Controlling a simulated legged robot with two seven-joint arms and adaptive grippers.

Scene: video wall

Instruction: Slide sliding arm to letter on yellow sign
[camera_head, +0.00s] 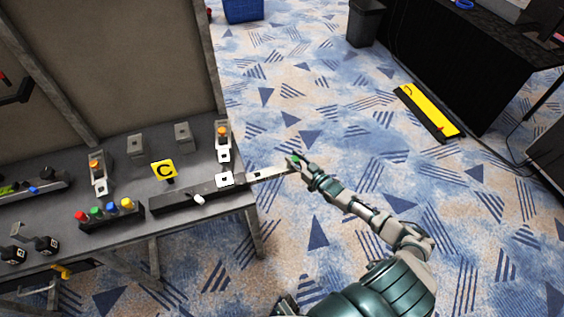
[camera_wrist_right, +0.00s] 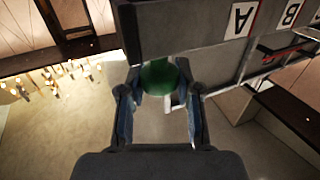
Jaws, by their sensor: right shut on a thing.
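The yellow sign (camera_head: 164,170) bears a black letter C and stands on the bench behind the slider housing. The sliding arm (camera_head: 268,174) is a pale strip reaching out past the bench's right edge from a long dark housing (camera_head: 188,197). My right gripper (camera_head: 294,163) is at the strip's outer end, shut on a green knob. The wrist view shows the green knob (camera_wrist_right: 158,76) between the fingers (camera_wrist_right: 160,95), with letters A and B upside down on white labels (camera_wrist_right: 241,18) beyond. My left gripper is not in view.
The bench (camera_head: 125,172) also holds a block of coloured buttons (camera_head: 110,212) and several small switch boxes with orange tops (camera_head: 222,132). A back panel (camera_head: 110,65) rises behind. Open carpet lies to the right, with a yellow strip (camera_head: 428,110) and a black bin (camera_head: 364,24).

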